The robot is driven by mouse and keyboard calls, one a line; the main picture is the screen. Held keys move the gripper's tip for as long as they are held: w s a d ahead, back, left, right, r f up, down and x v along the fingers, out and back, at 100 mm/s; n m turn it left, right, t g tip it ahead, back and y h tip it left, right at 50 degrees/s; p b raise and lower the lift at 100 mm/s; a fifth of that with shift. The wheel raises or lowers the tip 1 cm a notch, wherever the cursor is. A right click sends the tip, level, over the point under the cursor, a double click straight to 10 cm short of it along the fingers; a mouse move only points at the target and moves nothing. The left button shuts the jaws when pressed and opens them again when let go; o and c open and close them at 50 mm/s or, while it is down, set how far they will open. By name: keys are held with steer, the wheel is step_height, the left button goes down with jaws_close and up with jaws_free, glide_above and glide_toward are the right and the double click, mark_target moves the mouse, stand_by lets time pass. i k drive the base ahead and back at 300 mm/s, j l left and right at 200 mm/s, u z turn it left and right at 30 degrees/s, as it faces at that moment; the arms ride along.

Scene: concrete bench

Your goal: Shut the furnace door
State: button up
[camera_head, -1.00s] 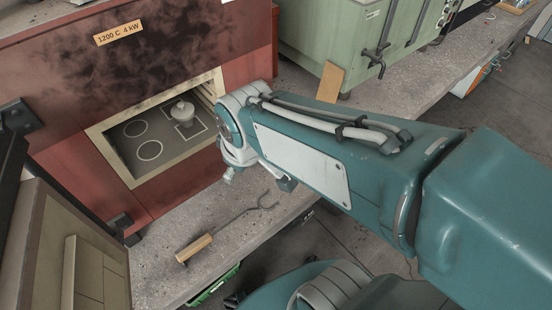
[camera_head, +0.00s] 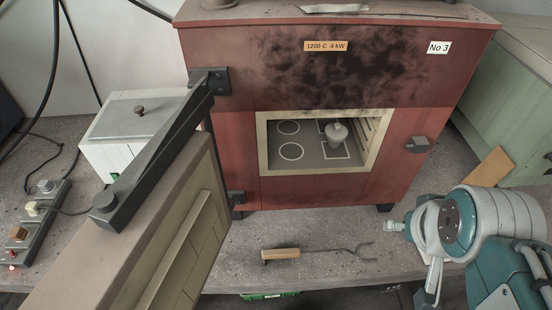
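The red furnace (camera_head: 225,150) stands on the bench with its square chamber opening uncovered. Its thick door (camera_head: 170,235) hangs wide open on the left, swung out toward me on a dark hinge arm (camera_head: 155,150). A pale raised strip runs along the door's inner face. A latch block (camera_head: 417,145) sits on the furnace front, right of the opening. Inside the chamber a small grey lidded crucible (camera_head: 337,134) stands on a floor marked with rings and a square.
A white box (camera_head: 125,125) and a strip with knobs (camera_head: 38,215) stand at the left. A wooden wedge (camera_head: 490,167) and green cabinet (camera_head: 515,110) are at the right.

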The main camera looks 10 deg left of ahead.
mark_target(154, 240)
steer(key=u, duration=2.15)
steer(key=j+u, duration=0.15)
steer(key=u, duration=0.3)
steer(key=i+j+u, duration=0.1)
steer(key=u, duration=0.4)
steer(key=j+u, duration=0.15)
steer(key=u, duration=0.3)
steer(key=i+j, duration=0.25)
steer(key=i, duration=0.15)
steer(key=i+j+z, duration=0.1)
steer(key=z, duration=0.35)
steer(key=i+j+z, duration=0.15)
steer(key=z, duration=0.3)
steer(key=j+z, duration=0.15)
steer(key=z, duration=0.3)
steer(key=i, duration=0.05)
